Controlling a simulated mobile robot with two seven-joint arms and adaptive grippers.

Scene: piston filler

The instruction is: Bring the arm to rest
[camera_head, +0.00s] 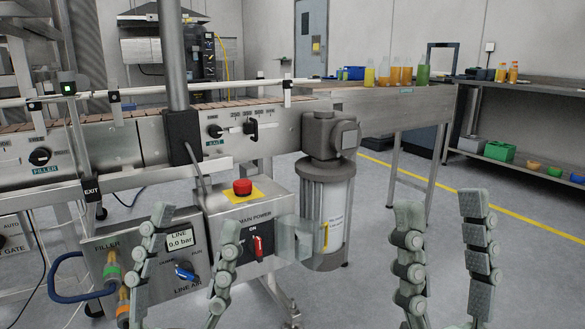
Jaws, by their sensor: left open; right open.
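My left gripper (196,222) is at the lower left, fingers pointing up and spread apart. It is open, with nothing held between the fingers. It appears in front of the filler panel (109,262), which has a "LINE 0.0 bar" display and a blue valve handle (186,272). My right gripper (441,203) is at the lower right, fingers up and spread, open and empty, with grey floor behind it. Whether the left fingers touch the panel cannot be told. The arms behind the grippers are mostly below the picture's edge.
A main power box (281,223) with a red stop button (242,187) and red switch stands right of the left gripper. A conveyor (88,143) runs behind, with a grey motor unit (326,215). Bottles (395,76) stand on a far table. Floor around the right gripper is clear.

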